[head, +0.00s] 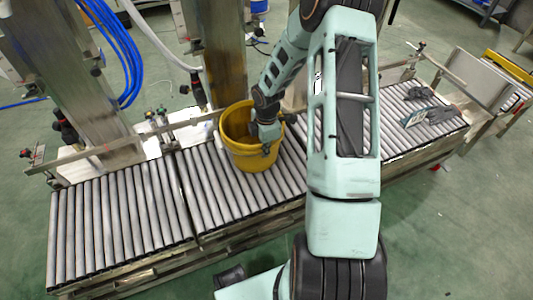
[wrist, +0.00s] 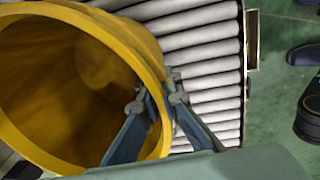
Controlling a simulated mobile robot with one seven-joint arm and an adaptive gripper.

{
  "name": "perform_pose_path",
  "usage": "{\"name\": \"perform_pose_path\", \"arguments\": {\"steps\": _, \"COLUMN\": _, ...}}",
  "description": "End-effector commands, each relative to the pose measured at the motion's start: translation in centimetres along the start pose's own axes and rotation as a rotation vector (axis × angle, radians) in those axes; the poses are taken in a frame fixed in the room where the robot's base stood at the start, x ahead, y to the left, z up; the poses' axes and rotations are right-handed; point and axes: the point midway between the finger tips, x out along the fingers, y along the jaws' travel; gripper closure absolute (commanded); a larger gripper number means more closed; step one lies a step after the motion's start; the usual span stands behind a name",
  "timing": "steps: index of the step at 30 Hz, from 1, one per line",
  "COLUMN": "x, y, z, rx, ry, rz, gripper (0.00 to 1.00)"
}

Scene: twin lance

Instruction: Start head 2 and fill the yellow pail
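The yellow pail (head: 250,153) stands upright on the roller conveyor, near the foot of the middle steel column (head: 222,60). In the wrist view the pail (wrist: 60,110) shows its open mouth. Its inside looks bare and yellow, with part of it shaded. My gripper (head: 267,140) is at the pail's right rim. In the wrist view my gripper (wrist: 158,98) has one finger inside and one outside the wall, with the tips closed onto the rim. Lance tips are not clearly visible. No label shows which column is head 2.
The roller conveyor (head: 110,225) is clear to the left of the pail. Another steel column (head: 75,85) with blue hoses (head: 122,50) stands at the left. Small valves with coloured knobs (head: 160,118) sit behind the rollers. A dark tool-like object (head: 430,116) lies on the right rollers.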

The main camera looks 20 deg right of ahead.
Motion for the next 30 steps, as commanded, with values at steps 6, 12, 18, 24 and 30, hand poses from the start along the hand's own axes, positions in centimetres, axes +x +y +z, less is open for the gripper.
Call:
{"name": "perform_pose_path", "arguments": {"steps": 6, "x": 0.0, "y": 0.2, "z": -0.03, "rx": 0.0, "ry": 0.0, "rz": 0.001, "gripper": 1.0}}
{"name": "perform_pose_path", "arguments": {"steps": 12, "x": 0.0, "y": 0.2, "z": -0.02, "rx": 0.0, "ry": 0.0, "rz": 0.001, "gripper": 1.0}}
{"name": "perform_pose_path", "arguments": {"steps": 18, "x": 0.0, "y": 0.17, "z": -0.02, "rx": 0.0, "ry": 0.0, "rz": 0.001, "gripper": 0.79}}
{"name": "perform_pose_path", "arguments": {"steps": 24, "x": 0.01, "y": 0.15, "z": -0.01, "rx": 0.0, "ry": 0.0, "rz": 0.0, "gripper": 0.75}}
{"name": "perform_pose_path", "arguments": {"steps": 30, "x": -0.48, "y": 0.14, "z": 0.01, "rx": 0.001, "ry": 0.0, "rz": 0.0, "gripper": 0.75}}
